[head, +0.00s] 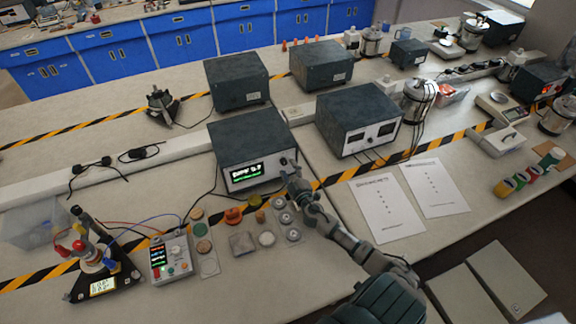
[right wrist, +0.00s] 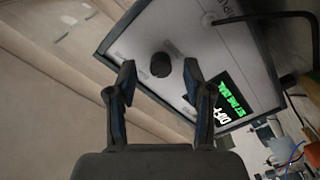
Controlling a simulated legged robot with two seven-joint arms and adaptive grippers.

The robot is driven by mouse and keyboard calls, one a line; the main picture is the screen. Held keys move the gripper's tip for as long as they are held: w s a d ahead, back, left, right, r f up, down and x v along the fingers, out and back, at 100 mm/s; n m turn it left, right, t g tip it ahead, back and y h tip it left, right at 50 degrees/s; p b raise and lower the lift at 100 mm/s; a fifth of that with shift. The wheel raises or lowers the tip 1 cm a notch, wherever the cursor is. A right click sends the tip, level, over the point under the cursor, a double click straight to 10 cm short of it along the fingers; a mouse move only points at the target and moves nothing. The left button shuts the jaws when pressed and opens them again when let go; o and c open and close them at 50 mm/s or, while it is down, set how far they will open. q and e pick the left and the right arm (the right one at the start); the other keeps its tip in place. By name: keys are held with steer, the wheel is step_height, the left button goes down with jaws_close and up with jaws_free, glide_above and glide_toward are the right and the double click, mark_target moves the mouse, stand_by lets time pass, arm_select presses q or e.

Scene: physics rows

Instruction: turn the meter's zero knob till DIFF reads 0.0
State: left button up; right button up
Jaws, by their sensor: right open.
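The meter (head: 250,137) is a dark box on the bench with a pale front panel. Its lit display (head: 246,172) shows DIFF in white over a green line; the number is too small to read surely. The display (right wrist: 231,101) appears rotated in the right wrist view, partly hidden by a finger. The dark round zero knob (right wrist: 160,65) stands on the panel, right of the display in the head view. My right gripper (right wrist: 159,78) is open, its fingertips on either side of the knob, with visible gaps; contact cannot be told. My left gripper is not in view.
Another dark instrument (head: 358,120) stands to the right, with paper sheets (head: 388,208) before it. Small discs and pots (head: 266,238) lie in front of the meter. A small control box (head: 171,258) with wires stands at the left. A black cable (right wrist: 275,17) arches near the panel.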

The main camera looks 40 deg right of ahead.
steer(key=shift+w+a+r, duration=0.15)
steer(key=shift+w+a, duration=0.05)
steer(key=shift+w, duration=0.35)
steer(key=shift+w+a+r, duration=0.15)
steer(key=shift+w, duration=0.4)
steer(key=shift+d+f, duration=0.1)
steer(key=shift+d, duration=0.15)
steer(key=shift+d+f, duration=0.2)
steer(key=shift+d, duration=0.3)
jaws_close()
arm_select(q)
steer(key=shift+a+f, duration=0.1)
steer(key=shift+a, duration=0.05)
arm_select(e)
steer(key=shift+a, duration=0.4)
